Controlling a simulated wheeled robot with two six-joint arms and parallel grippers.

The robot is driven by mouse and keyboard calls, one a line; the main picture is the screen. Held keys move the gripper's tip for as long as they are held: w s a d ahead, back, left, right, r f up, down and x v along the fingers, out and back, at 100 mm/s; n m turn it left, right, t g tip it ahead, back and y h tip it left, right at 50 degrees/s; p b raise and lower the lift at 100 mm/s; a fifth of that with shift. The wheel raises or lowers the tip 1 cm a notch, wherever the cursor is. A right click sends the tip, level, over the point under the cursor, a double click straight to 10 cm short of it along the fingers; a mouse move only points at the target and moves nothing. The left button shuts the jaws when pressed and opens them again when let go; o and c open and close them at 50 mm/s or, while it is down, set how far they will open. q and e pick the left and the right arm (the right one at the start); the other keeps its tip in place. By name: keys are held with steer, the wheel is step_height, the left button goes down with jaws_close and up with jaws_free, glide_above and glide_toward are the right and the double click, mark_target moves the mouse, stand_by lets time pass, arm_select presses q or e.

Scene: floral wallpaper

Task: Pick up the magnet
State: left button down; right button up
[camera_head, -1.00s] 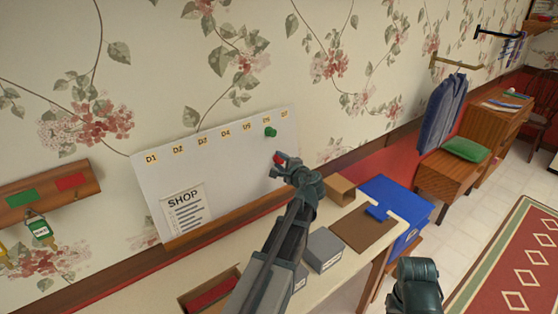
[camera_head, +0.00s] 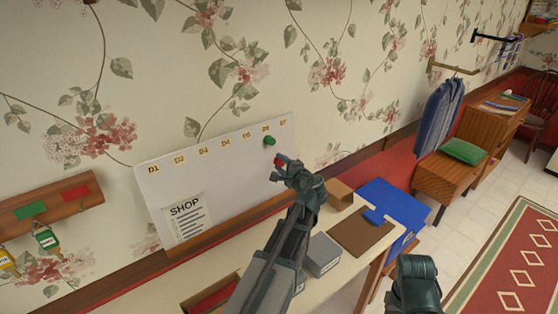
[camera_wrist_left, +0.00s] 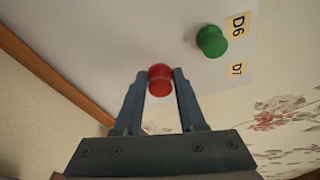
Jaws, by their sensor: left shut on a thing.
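The red magnet (camera_head: 278,161) is a small round knob in front of the lower right part of the white board (camera_head: 225,180). In the left wrist view the red magnet (camera_wrist_left: 160,80) sits between the two fingertips of my left gripper (camera_wrist_left: 160,92). My left gripper (camera_head: 281,170) is shut on it in the head view. I cannot tell whether the magnet touches the board. A green magnet (camera_head: 269,141) is on the board under the D6 label, and also shows in the left wrist view (camera_wrist_left: 211,40). My right gripper is not in view.
The board has labels D1 to D7 and a SHOP sheet (camera_head: 186,218). Below are a brown mat (camera_head: 360,233), a grey box (camera_head: 322,254) and a blue bin (camera_head: 395,200). A key rack (camera_head: 50,203) hangs at left. Part of my right arm shows at lower right.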

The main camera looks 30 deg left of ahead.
arm_select(q)
steer(key=s+d, duration=0.9)
steer(key=s, duration=0.1)
steer(key=shift+s+r, duration=0.2)
steer(key=shift+r, duration=0.05)
